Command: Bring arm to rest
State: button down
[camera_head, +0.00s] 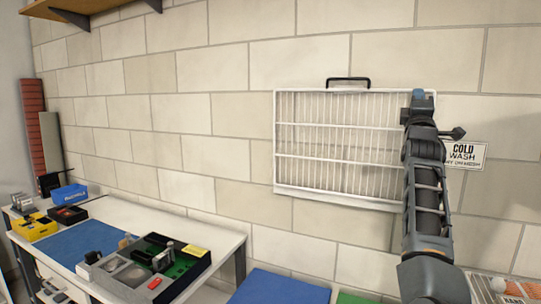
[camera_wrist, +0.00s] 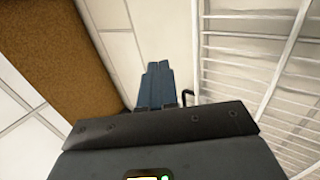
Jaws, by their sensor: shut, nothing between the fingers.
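My arm rises at the right of the head view, in front of the white wire rack on the wall. My gripper (camera_head: 418,95) is at its top end, beside the rack's upper right corner. In the wrist view my gripper (camera_wrist: 158,72) shows two blue fingers pressed together, shut with nothing between them. They point toward the block wall, with the brown shelf to their left and the rack to their right.
The white rack (camera_head: 340,142) hangs on the wall, partly hidden by my arm. A sign (camera_head: 466,153) is right of it. A wooden shelf (camera_head: 72,10) is high left. A white table (camera_head: 205,228) with trays and bins stands lower left. The wall between shelf and rack is clear.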

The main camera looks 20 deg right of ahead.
jog(key=shift+f, duration=0.1)
